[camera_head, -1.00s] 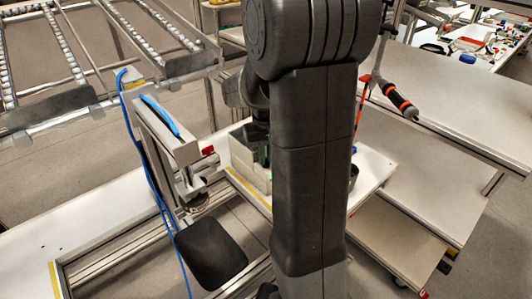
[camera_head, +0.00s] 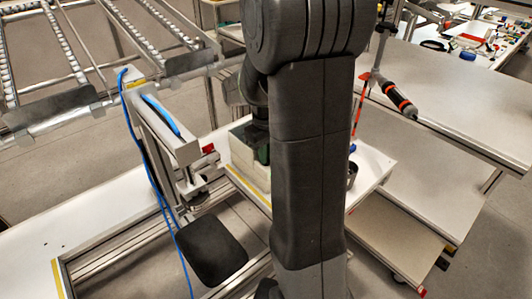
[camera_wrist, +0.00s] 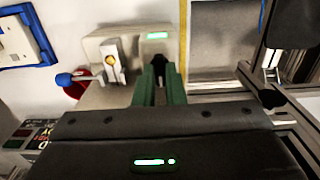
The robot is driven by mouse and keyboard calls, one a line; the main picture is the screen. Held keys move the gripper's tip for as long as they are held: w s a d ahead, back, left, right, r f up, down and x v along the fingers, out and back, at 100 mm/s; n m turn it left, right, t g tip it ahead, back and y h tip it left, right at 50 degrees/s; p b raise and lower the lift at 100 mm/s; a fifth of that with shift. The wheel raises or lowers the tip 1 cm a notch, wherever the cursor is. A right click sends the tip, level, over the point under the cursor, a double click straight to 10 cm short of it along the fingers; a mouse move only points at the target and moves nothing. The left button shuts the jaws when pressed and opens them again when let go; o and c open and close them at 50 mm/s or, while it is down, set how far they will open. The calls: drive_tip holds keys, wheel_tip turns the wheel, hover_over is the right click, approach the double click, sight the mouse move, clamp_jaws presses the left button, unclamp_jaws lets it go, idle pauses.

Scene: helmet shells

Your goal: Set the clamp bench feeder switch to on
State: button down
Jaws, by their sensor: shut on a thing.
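A beige box (camera_wrist: 125,50), seemingly the clamp bench feeder, fills the upper middle of the wrist view. It also shows in the head view (camera_head: 243,150), partly behind my arm. A small green-lit panel (camera_wrist: 156,36) glows on it. My gripper (camera_wrist: 160,78) has green fingers and is at the front of the box, shut on a small dark part between them that looks like the switch. The fingers hide most of that part, so its position cannot be read. In the head view my gripper (camera_head: 262,152) is mostly covered by my arm.
A lever with a blue knob (camera_wrist: 64,79) and a silver plate stands left of my fingers, near a red round part (camera_wrist: 76,90). A button panel (camera_wrist: 30,133) lies lower left. A metal frame is at the right. A tool with orange bands (camera_head: 398,98) hangs right of my arm.

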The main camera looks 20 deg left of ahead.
drive_tip(key=c, duration=1.8)
unclamp_jaws()
drive_tip(key=shift+r, duration=0.1)
wheel_tip(320, 180, up, 14)
drive_tip(key=shift+f, duration=0.15)
wheel_tip(320, 180, down, 14)
